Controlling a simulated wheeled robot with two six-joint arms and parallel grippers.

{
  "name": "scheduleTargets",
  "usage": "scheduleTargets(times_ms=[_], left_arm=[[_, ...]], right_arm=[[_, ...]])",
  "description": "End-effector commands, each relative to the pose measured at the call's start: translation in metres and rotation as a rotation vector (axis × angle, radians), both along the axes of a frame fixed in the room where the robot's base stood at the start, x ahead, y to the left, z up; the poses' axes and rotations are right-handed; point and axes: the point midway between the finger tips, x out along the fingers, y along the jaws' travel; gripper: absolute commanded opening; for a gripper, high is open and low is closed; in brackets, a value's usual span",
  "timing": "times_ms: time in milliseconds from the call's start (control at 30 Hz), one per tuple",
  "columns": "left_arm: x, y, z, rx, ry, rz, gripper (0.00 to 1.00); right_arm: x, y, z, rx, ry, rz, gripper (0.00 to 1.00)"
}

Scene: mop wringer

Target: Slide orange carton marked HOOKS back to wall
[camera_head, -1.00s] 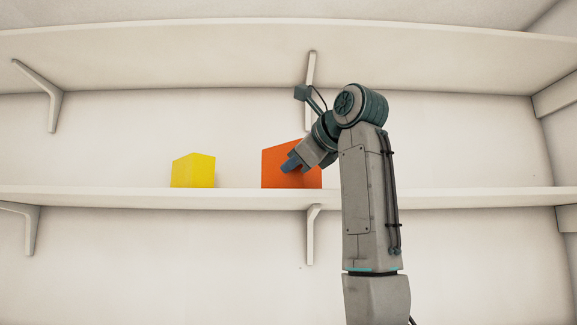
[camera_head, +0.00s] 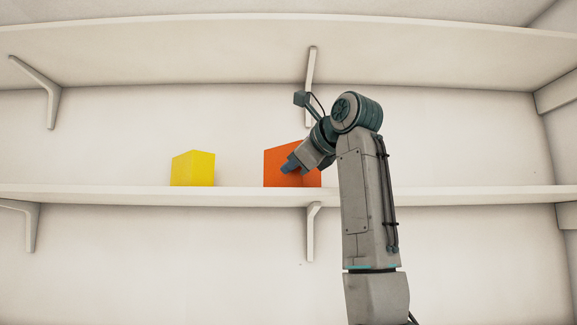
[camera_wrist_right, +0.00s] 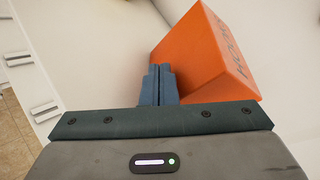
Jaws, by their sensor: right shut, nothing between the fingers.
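The orange carton (camera_head: 282,165) stands on the middle shelf, partly hidden behind my right gripper in the head view. My right gripper (camera_head: 289,166) is shut and empty, in front of the carton in the head view. In the right wrist view the shut fingertips (camera_wrist_right: 159,72) are at the carton's lower left face; I cannot tell for certain whether they touch. My left gripper is not in view.
A yellow box (camera_head: 192,169) stands on the same shelf (camera_head: 110,193) to the left, with a clear gap between it and the orange carton. An upper shelf (camera_head: 180,60) with brackets runs overhead. The shelf to the right of my arm is clear.

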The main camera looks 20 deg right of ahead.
Motion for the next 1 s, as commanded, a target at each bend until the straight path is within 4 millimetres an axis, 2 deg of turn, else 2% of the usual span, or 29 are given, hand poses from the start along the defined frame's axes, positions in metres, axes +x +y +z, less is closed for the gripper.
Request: scheduleTargets(times_ms=[1000], left_arm=[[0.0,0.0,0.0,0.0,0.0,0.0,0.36]], right_arm=[[0.046,-0.014,0.0,0.0,0.001,-0.001,0.0]])
